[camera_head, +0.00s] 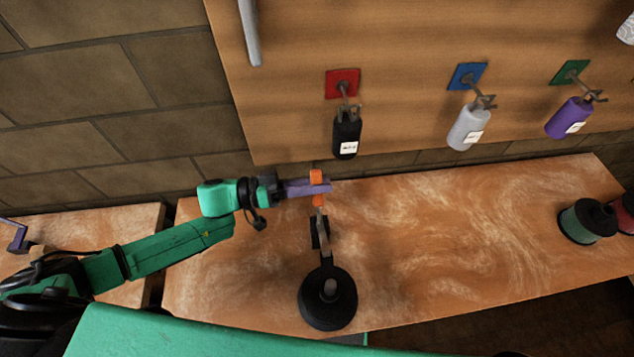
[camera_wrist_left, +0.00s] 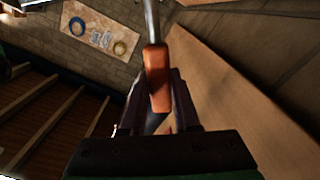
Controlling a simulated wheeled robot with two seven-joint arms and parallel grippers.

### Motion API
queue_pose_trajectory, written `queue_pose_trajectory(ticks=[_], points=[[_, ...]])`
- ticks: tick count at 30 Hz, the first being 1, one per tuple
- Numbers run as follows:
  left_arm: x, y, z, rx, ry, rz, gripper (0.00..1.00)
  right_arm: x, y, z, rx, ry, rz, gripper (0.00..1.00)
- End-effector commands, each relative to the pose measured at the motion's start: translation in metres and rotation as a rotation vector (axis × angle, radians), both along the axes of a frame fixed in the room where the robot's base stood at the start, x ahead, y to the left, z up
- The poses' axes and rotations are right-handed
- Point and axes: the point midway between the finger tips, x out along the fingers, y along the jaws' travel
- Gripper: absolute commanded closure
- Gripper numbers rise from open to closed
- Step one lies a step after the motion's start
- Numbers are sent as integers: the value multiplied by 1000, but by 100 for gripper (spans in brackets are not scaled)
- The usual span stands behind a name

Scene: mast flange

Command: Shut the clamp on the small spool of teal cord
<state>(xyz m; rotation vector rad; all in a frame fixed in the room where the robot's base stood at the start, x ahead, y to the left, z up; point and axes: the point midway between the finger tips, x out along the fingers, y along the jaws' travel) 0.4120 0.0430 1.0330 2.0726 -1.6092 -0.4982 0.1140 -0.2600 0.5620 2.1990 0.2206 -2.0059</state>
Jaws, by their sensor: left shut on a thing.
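My left gripper (camera_head: 317,188), with purple fingers, is shut on an orange handle (camera_head: 317,176). The handle tops a thin grey lever that rises from a black round piece (camera_head: 328,297) on the table; I take this to be the clamp. In the left wrist view the orange handle (camera_wrist_left: 158,78) is between the fingers (camera_wrist_left: 158,98), with a grey rod beyond it. A dark teal spool (camera_head: 588,220) lies at the table's right end, apart from the gripper. I cannot tell whether a smaller teal spool is under the black piece. My right gripper is not in view.
A wooden board behind the table has red, blue and green plates with hooks holding black (camera_head: 346,138), grey (camera_head: 469,128) and purple (camera_head: 568,118) bottles. A red spool (camera_head: 624,212) is beside the teal one. The table's middle (camera_head: 450,235) is clear.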

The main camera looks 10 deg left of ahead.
Motion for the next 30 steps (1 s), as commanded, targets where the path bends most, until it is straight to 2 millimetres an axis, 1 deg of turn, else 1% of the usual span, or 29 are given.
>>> queue_pose_trajectory(ticks=[1, 3, 16, 20, 23, 26, 30], points=[[0, 0, -1, 0, 2, -1, 63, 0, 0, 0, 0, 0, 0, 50], [0, 0, -1, 0, 2, -1, 40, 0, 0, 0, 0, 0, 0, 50], [0, 0, 0, 0, 2, 0, 40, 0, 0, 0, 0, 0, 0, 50], [-2, 7, -2, 1, 3, 0, 40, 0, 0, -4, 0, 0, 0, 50], [-6, 23, -5, 4, 3, 2, 40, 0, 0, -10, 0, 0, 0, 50], [-13, 47, -7, 6, 6, 1, 40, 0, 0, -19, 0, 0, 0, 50], [-23, 87, -8, 9, 5, 0, 40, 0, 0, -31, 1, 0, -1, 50]])
